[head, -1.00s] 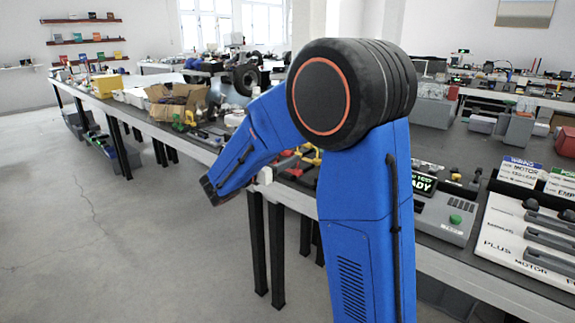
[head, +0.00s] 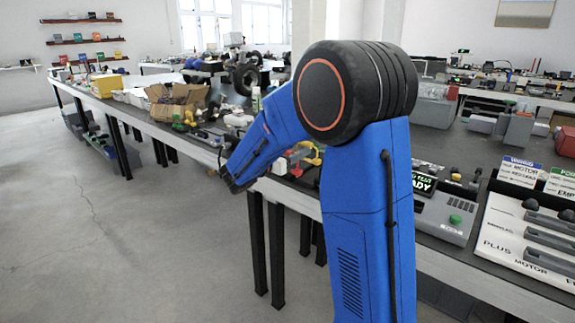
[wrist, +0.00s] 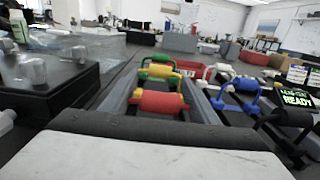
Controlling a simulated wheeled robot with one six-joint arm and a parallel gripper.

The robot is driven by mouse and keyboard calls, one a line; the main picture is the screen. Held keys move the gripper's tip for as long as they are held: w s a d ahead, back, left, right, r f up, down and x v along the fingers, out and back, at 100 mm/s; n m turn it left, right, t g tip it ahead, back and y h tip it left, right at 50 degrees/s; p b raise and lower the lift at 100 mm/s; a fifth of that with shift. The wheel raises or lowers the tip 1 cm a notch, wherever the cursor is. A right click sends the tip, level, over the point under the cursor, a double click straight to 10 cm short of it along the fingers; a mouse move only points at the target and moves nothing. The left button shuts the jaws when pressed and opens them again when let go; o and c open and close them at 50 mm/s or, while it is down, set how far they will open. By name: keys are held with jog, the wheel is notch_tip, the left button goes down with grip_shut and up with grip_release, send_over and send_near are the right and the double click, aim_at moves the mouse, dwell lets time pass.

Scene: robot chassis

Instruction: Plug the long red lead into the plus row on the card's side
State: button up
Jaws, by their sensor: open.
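My gripper (head: 234,181) hangs over the table's near edge at the end of my blue arm, in the head view. It is open, and I see nothing held. I cannot tell which is the long red lead. In the head view, the white board (head: 502,237) at the right edge has a PLUS label (head: 494,246), and a WIRING card (head: 520,171) stands behind it; the board is cut off.
A grey box with a lit READY screen (head: 424,184) and green button stands left of the board. A cardboard box (head: 177,101) and clutter lie farther left on the table. The floor before the table (head: 150,240) is clear.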

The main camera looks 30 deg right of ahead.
jog(key=c, duration=1.1)
jog(key=shift+c, duration=0.2)
jog(key=shift+r, duration=0.1)
